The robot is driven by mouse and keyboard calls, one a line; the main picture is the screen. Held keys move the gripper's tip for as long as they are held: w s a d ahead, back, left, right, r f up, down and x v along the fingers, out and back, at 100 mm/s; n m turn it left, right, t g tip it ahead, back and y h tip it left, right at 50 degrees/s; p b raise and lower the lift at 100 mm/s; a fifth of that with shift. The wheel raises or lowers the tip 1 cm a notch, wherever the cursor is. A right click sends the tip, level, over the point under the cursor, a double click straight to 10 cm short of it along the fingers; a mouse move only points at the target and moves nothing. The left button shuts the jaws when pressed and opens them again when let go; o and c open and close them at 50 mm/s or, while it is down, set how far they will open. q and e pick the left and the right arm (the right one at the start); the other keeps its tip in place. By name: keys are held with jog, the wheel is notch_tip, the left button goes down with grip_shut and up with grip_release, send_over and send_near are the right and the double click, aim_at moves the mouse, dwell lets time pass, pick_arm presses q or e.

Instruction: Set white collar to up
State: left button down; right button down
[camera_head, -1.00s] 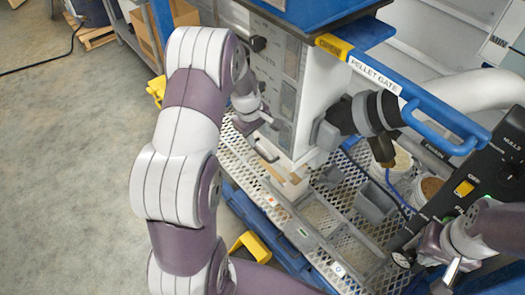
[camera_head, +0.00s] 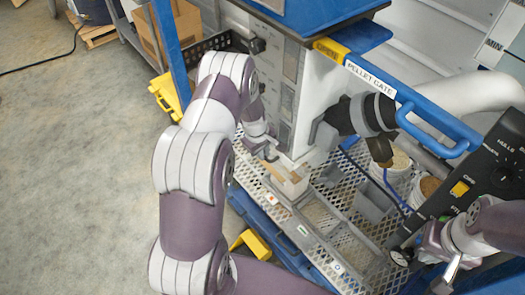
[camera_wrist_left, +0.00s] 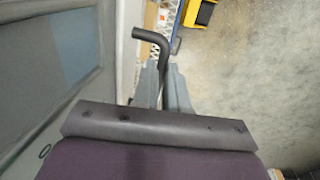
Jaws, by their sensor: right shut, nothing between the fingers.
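The white hopper body (camera_head: 313,98) stands in the middle of the head view. A pale block (camera_head: 291,181) sits at its lower end; I cannot tell whether this is the white collar. My left gripper (camera_head: 268,152) is low against the hopper's front face, just above that block. In the left wrist view, a dark bent handle (camera_wrist_left: 150,36) rises between the grey fingers of the left gripper (camera_wrist_left: 162,85). I cannot tell whether they grip it. My right gripper (camera_head: 448,273) is shut and empty at the lower right, beside the black control panel.
A blue handle bar labelled PELLET GATE (camera_head: 437,128) juts out on the right. Grey bins (camera_head: 373,202) and buckets stand on the mesh shelf (camera_head: 333,178).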

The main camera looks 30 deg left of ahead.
pick_arm(q)
jog(key=shift+r+p, duration=1.4)
jog(key=shift+r, duration=0.75)
jog(key=shift+w+a+f, duration=0.1)
jog(key=shift+w+f, duration=0.05)
jog(key=shift+w, duration=0.05)
jog(key=c, duration=1.2)
grip_release()
jog(key=shift+s, duration=0.1)
jog(key=shift+o, duration=0.2)
jog(key=shift+s, duration=0.1)
notch_tip(320, 180, up, 13)
jog(key=s+b, duration=0.2)
jog(key=b, duration=0.1)
jog(key=shift+a+f, duration=0.15)
jog(key=shift+a, duration=0.2)
